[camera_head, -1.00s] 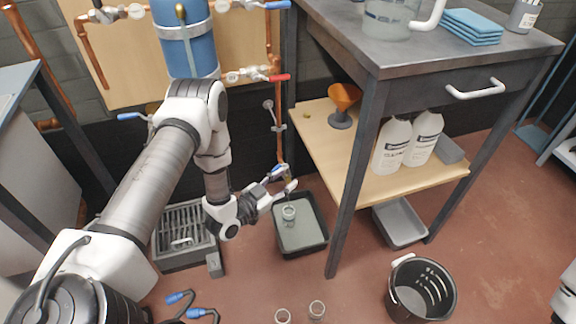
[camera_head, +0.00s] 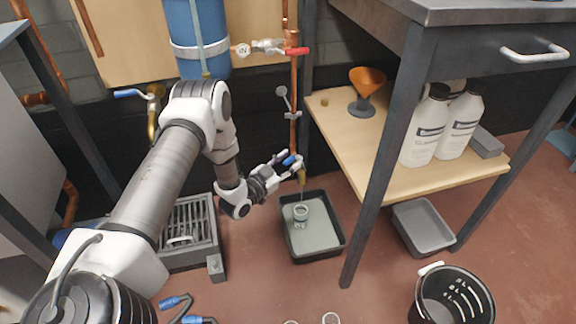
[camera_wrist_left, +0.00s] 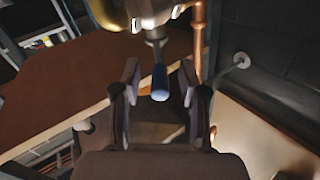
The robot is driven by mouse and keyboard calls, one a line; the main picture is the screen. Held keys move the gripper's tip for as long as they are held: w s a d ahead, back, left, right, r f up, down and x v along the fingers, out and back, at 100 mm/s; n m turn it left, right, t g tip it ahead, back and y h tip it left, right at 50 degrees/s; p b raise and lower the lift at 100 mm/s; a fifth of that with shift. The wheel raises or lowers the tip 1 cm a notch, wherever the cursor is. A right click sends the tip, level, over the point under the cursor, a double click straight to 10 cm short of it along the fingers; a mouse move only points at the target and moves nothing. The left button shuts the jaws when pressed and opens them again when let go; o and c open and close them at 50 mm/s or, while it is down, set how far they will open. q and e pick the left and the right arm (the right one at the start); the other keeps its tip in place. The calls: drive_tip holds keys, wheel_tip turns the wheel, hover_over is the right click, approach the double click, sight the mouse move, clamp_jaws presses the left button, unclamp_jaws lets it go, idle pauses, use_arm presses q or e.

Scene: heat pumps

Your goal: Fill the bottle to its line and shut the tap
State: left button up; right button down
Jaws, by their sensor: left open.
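The tap (camera_head: 301,177) is a brass spout at the foot of a copper pipe, with a blue lever handle (camera_head: 291,160). A small clear bottle (camera_head: 301,213) stands upright in a dark tray (camera_head: 330,249) below the spout. A thin pale streak runs from the spout to the bottle mouth. The bottle's line and its water level are too small to tell. My left gripper (camera_head: 285,161) is at the tap. In the left wrist view its open fingers (camera_wrist_left: 160,92) stand on either side of the blue handle (camera_wrist_left: 160,83), with gaps visible. My right gripper is out of view.
A workbench with a wooden lower shelf (camera_head: 347,150) stands right of the tray; its dark leg (camera_head: 383,170) is close. The shelf holds an orange funnel (camera_head: 367,82) and white jugs (camera_head: 424,130). A grated drain box (camera_head: 188,230) lies left, a black bucket (camera_head: 452,298) front right.

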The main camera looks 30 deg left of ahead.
use_arm(q)
clamp_jaws()
drive_tip(key=shift+a+r+h, duration=0.1)
drive_tip(key=shift+h, duration=0.2)
drive_tip(key=m+g+h, duration=0.1)
drive_tip(key=m+h, duration=0.1)
drive_tip(key=h, duration=0.1)
drive_tip(key=a+m+g+h, duration=0.1)
drive_tip(key=m+h, duration=0.1)
drive_tip(key=h, duration=0.1)
drive_tip(key=w+a+m+g+h, duration=0.1)
drive_tip(key=m+g+h, duration=0.1)
drive_tip(key=h, duration=0.1)
drive_tip(key=shift+w+a+m, duration=0.1)
drive_tip(key=shift+a+m, duration=0.15)
drive_tip(key=shift+m, duration=0.05)
unclamp_jaws()
